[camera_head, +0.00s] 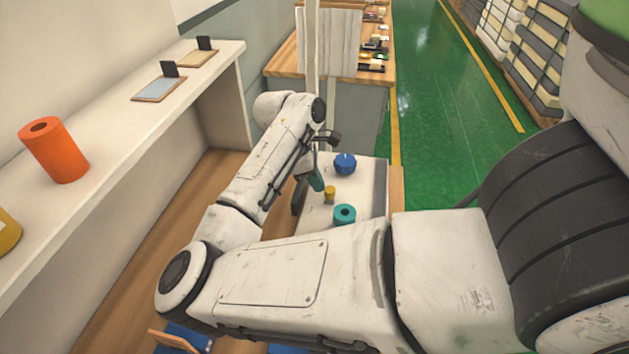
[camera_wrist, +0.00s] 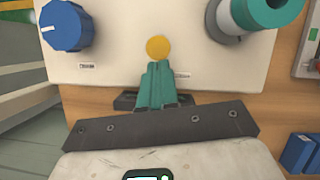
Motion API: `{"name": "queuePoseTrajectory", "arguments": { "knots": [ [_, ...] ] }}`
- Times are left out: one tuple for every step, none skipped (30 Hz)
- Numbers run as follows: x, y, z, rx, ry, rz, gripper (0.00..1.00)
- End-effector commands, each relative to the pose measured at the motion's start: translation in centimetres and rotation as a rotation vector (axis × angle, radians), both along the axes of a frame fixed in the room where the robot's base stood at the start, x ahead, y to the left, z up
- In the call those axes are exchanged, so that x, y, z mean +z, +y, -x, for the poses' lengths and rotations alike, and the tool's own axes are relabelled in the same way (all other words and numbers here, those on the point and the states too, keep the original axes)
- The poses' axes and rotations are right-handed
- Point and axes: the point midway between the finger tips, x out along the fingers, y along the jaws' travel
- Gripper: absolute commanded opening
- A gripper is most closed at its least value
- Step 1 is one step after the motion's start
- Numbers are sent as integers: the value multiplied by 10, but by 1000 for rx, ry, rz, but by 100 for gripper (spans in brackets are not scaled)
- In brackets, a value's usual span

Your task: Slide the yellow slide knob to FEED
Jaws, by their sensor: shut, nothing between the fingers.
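The yellow slide knob (camera_wrist: 158,48) shows as a round yellow end on the white panel (camera_wrist: 120,30) in the wrist view. It also shows in the head view as a small yellow peg (camera_head: 330,194). My gripper (camera_wrist: 157,66) has teal fingers, shut with nothing between them. In the wrist view their tips point at the knob's lower edge; whether they touch it I cannot tell. In the head view my gripper (camera_head: 317,181) is just left of and above the knob. Small labels (camera_wrist: 87,67) sit on the panel; their words are too small to read. The knob's slot is not clearly visible.
A blue dial (camera_wrist: 66,27) is left of the knob and a teal round part (camera_wrist: 262,10) is right of it in the wrist view. An orange cylinder (camera_head: 53,150) stands on the shelf at left. The green floor (camera_head: 440,100) beyond is clear.

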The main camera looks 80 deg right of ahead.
Motion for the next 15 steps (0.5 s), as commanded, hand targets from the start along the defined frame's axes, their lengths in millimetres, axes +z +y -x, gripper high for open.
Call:
{"name": "queuePoseTrajectory", "arguments": {
  "knots": [
    [-5, -1, 6, -5, -2, 1, 0],
    [-6, -1, 10, -7, -2, 1, 0],
    [-6, -2, 15, -6, -3, 2, 0],
    [-7, -2, 20, -8, -2, 1, 0],
    [-7, -2, 24, -8, -3, 1, 0],
    [-7, -2, 29, -8, -3, -1, 0],
    [-7, -3, 33, -9, -2, 0, 0],
    [-6, -3, 36, -7, -2, 0, 0],
    [-6, -3, 39, -6, -2, 0, 0],
    [-5, -3, 42, -5, -1, 0, 0],
    [-5, -3, 44, -5, 0, -1, 0],
    [-4, -3, 46, -4, 1, -3, 0],
    [-4, -3, 47, -5, 2, -3, 0],
    [-3, -3, 47, -4, 2, -4, 0],
    [-3, -3, 48, -3, 2, -5, 0]
  ]
}}
